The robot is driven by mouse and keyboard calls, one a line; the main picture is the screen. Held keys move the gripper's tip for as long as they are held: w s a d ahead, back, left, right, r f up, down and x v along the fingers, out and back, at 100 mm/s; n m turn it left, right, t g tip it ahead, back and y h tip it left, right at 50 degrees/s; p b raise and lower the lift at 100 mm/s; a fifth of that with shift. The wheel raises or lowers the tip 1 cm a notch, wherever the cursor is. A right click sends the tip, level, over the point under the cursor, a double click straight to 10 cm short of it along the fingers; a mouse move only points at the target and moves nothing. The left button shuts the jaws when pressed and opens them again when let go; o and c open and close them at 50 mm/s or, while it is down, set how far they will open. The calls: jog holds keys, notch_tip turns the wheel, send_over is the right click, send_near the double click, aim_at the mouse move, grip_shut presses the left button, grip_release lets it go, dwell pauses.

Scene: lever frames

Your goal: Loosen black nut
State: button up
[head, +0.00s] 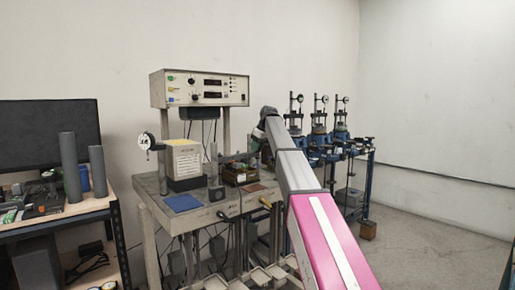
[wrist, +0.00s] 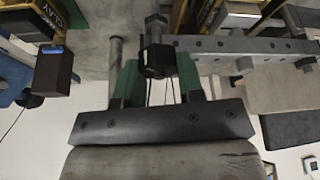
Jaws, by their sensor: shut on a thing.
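The black nut (wrist: 157,57) is in the upper middle of the wrist view, at the left end of a grey metal bar with holes (wrist: 240,46). My gripper (wrist: 157,78) reaches up from the bottom of the wrist view, with a green-padded finger on either side of the nut. It is shut on the nut. In the head view my grey and pink arm reaches to the bench, and the gripper and nut cannot be made out there.
A grey bench (head: 150,187) carries a beige box (head: 183,158), a blue mat (head: 184,203) and a control unit (head: 205,88) on posts. Blue test frames (head: 320,140) stand to the right. A shelf with a monitor (head: 48,135) is at left. Floor at right is clear.

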jog(key=o, duration=0.9)
jog(key=shift+o, duration=0.2)
jog(key=v, duration=1.1)
jog(key=shift+f, duration=0.1)
